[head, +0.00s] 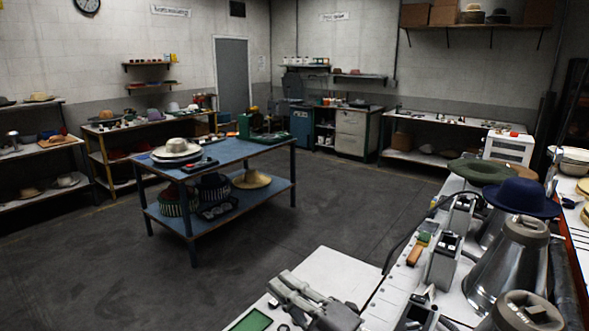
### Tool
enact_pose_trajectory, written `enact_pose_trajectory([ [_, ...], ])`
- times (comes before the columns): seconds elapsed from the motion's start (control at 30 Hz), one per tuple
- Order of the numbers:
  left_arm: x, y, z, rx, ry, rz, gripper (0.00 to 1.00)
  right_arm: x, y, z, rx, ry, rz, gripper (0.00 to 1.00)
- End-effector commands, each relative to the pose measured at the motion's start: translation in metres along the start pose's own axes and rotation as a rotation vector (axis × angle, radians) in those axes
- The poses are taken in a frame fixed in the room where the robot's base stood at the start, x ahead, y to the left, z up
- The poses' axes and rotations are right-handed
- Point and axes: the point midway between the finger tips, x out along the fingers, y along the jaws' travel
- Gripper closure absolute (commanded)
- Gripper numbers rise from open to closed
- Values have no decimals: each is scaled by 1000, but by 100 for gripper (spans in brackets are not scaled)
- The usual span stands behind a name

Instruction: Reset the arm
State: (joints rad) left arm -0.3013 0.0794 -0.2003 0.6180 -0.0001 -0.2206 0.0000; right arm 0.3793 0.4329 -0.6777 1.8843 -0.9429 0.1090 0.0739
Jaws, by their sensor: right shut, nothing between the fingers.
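My right gripper (283,284) is low in the head view, near the bottom middle, over the white worktop (335,270). Its grey fingers point up and to the left, and they are shut with nothing held. The lower part of this arm is cut off by the bottom edge of the picture. My left gripper is not in view.
Metal press forms (503,265) stand on the bench at the right, with a dark blue hat (520,196) and a green hat (482,171) beyond. A blue table (235,150) with hats stands mid-room. Open dark floor (110,270) lies at the left.

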Motion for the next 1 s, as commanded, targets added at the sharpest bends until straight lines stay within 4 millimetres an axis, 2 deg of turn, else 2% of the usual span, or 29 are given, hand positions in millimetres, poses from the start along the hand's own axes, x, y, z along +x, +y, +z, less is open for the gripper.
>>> enact_pose_trajectory([
  [0.07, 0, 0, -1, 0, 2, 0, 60, -17, 3, 21, 142, -170, 45, 100],
  [0.17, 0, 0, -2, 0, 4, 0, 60, -47, -3, 50, 312, -386, 74, 100],
  [0.3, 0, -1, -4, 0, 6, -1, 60, -106, -31, 81, 548, -692, 65, 100],
  [0.43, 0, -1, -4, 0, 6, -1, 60, -173, -70, 90, 762, -970, 8, 100],
  [0.57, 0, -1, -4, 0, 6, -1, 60, -245, -112, 74, 966, -1232, -95, 100],
  [0.6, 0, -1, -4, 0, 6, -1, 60, -267, -124, 65, 1023, -1306, -133, 100],
  [0.7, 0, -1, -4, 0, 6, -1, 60, -313, -146, 37, 1145, -1461, -229, 100],
  [0.8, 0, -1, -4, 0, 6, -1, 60, -349, -159, 8, 1240, -1580, -319, 100],
  [1.0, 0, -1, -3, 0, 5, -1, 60, -403, -171, -50, 1385, -1756, -492, 100],
])
